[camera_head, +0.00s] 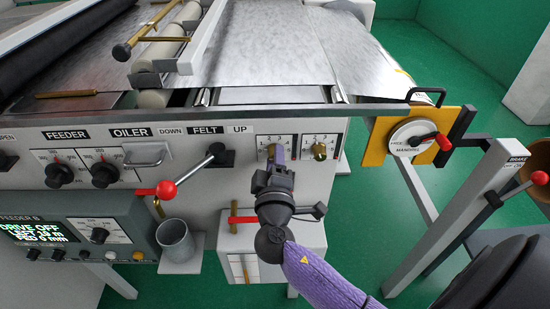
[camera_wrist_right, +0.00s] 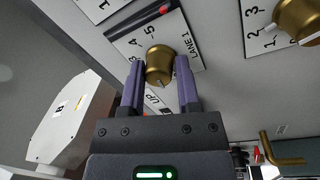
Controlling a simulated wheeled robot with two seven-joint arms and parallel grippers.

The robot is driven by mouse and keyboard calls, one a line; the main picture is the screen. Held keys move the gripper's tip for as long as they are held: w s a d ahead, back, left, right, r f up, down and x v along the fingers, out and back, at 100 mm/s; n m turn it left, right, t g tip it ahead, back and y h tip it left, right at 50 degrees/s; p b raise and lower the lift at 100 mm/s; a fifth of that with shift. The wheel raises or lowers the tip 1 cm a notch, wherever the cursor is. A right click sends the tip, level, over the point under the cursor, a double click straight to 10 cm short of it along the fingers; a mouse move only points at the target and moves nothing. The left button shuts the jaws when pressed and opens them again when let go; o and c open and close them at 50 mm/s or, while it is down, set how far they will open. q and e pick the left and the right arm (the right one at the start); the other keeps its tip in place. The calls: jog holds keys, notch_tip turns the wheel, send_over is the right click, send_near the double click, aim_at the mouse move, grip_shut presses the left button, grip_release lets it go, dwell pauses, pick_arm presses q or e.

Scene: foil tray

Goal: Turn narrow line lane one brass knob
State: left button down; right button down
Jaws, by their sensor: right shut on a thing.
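The brass knob (camera_wrist_right: 159,62) on the plate marked LANE 1 sits between the purple fingers of my right gripper (camera_wrist_right: 161,84) in the right wrist view. The fingers are closed on its two sides. In the head view my right gripper (camera_head: 272,160) reaches the left dial plate on the machine's front and hides most of that knob. The plate's numbers are partly covered, so the exact setting is hard to read. My left gripper is not in view.
A second brass knob (camera_head: 319,151) sits just right on its own numbered plate. A red-ended lever (camera_head: 166,189) sticks out to the left, above a grey cup (camera_head: 175,241). A yellow plate (camera_head: 376,140) with a red-handled dial is at the right.

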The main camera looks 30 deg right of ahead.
jog(key=shift+r+n, duration=0.1)
jog(key=shift+n, duration=1.5)
jog(key=shift+c, duration=1.6)
grip_release()
jog(key=v, duration=1)
jog(key=shift+d, duration=0.1)
